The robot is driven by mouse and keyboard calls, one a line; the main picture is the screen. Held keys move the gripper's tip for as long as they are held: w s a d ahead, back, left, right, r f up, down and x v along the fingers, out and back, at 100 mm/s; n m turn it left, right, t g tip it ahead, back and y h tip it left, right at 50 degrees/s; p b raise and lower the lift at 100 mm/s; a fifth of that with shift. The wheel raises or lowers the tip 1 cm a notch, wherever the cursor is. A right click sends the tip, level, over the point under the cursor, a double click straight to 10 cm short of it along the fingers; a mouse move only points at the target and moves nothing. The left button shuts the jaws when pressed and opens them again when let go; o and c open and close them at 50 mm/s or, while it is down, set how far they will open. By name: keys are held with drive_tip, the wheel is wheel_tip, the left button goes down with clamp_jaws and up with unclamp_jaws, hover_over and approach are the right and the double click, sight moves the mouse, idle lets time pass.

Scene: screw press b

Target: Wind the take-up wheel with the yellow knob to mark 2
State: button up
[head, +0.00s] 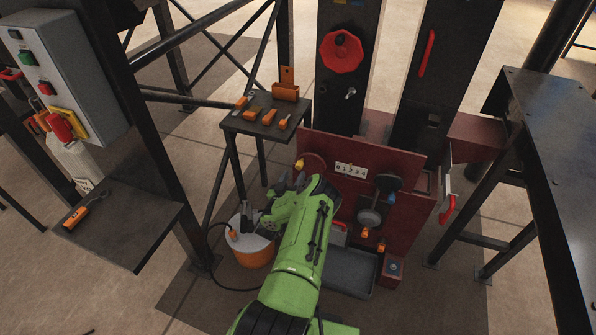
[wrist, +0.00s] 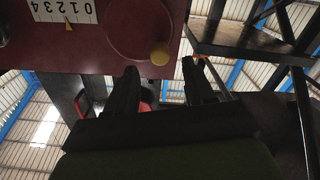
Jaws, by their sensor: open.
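The take-up wheel (head: 314,161) is a dark red disc on the upper left of the red panel. Its yellow knob (head: 299,164) sits at the wheel's left edge. In the wrist view, turned upside down, the wheel (wrist: 140,28) and yellow knob (wrist: 160,54) are at the top. The white scale (head: 351,170) reads 0 to 4; it also shows in the wrist view (wrist: 62,10), with a small orange pointer (wrist: 68,25) near its middle. The exact mark is unclear. My gripper (head: 286,181) is open and empty, below the knob; the fingers (wrist: 160,80) appear either side of it, apart from it.
A small shelf (head: 262,128) with orange-handled items stands left of the panel. A bucket (head: 254,252) is beside my arm. Black and grey knobs (head: 369,216) stick out of the panel's right part. A grey tray (head: 345,272) lies below.

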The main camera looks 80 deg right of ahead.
sight(298, 169)
drive_tip(key=d, duration=0.1)
drive_tip(key=d+b, duration=0.1)
drive_tip(key=d, duration=0.1)
drive_tip(key=d+b, duration=0.1)
drive_tip(key=d, duration=0.1)
drive_tip(key=shift+s+d+f, duration=0.15)
drive_tip(key=shift+s+d, duration=0.1)
drive_tip(key=shift+d, duration=0.5)
clamp_jaws()
drive_tip(key=shift+r, duration=0.2)
drive_tip(key=m+p, duration=0.2)
drive_tip(key=shift+s+a+r+m, duration=0.1)
drive_tip(key=shift+s+r+m, duration=0.2)
drive_tip(key=shift+r, duration=0.1)
drive_tip(key=m, duration=0.1)
drive_tip(key=m+p, duration=0.1)
drive_tip(key=shift+s+r+m, duration=0.25)
drive_tip(key=shift+s+m, duration=0.05)
drive_tip(key=shift+s, duration=0.05)
drive_tip(key=m, duration=0.1)
drive_tip(key=s+m+p, duration=0.1)
drive_tip(key=m, duration=0.1)
drive_tip(key=shift+a+r, duration=0.1)
drive_tip(key=shift+r, duration=0.1)
drive_tip(key=shift+s+m+p, duration=0.2)
drive_tip(key=shift+s+m, duration=0.1)
drive_tip(key=shift+m, duration=0.55)
drive_tip(key=shift+s+m+p, duration=0.2)
drive_tip(key=shift+s+m, duration=0.05)
drive_tip(key=shift+m, duration=0.6)
